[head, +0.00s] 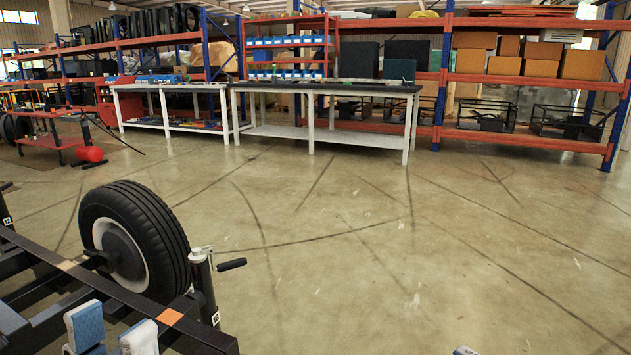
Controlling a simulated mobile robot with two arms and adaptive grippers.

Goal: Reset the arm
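My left gripper (111,333) shows at the bottom left, over the black trailer frame. Its two pale blue-grey fingers stand apart with a gap between them, and no object shows in the gap. Only a small pale tip of my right gripper (464,350) shows at the bottom edge, right of the middle. Its fingers are otherwise cut off.
A black tyre (150,240) with a white rim and an upright jack post (205,285) with a black handle stand at the frame. White workbenches (330,134) and loaded orange-blue racks (445,75) line the back. The concrete floor at centre and right is clear.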

